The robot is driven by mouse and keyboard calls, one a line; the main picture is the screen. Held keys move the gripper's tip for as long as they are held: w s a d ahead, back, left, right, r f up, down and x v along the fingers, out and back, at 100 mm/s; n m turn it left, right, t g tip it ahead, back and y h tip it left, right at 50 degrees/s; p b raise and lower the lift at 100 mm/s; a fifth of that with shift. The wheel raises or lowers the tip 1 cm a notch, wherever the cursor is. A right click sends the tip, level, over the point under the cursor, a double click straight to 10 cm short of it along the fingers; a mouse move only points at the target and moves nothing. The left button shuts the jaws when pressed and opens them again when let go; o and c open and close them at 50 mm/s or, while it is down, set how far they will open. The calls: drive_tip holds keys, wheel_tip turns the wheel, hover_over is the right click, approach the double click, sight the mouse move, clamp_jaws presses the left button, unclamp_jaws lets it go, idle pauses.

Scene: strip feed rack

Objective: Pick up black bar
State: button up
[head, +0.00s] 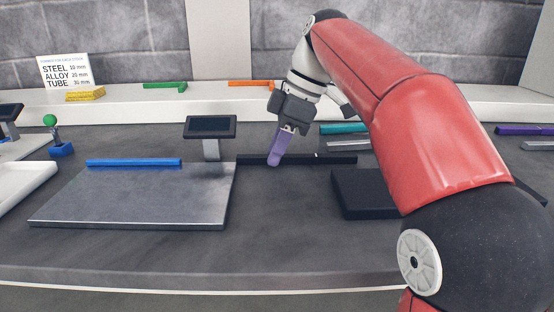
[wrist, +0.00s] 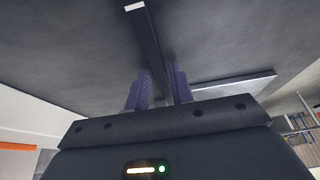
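The black bar (head: 338,159) lies on the dark worktop behind the grey metal plate, with a small white mark partway along it. My gripper (head: 276,158) points down at the bar left of its middle, its purple fingers reaching the bar's height. In the wrist view, the bar (wrist: 148,35) runs between the two purple fingers of my gripper (wrist: 160,88). The fingers stand apart on either side of the bar, and a narrow gap shows beside the left finger. The finger contact at the bar's lower part is hard to see.
A small screen (head: 210,127) stands just left of my gripper. A black block (head: 362,195) sits at the right. Green (head: 165,86) and orange (head: 251,84) pieces lie on the back ledge.

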clamp_jaws()
drive_tip(key=shift+d+r, duration=0.3)
drive_tip(key=shift+r, duration=0.05)
drive_tip(key=d+r+p, duration=0.1)
drive_tip(key=d+r, duration=0.1)
drive_tip(key=d, duration=0.2)
drive_tip(key=d+r+p, duration=0.1)
drive_tip(key=d+r, duration=0.2)
drive_tip(key=d, duration=0.2)
drive_tip(key=d+r+p, duration=0.1)
drive_tip(key=d+r, duration=0.1)
drive_tip(key=d, duration=0.2)
drive_tip(key=shift+s+d+r, duration=0.2)
drive_tip(key=shift+s, duration=0.05)
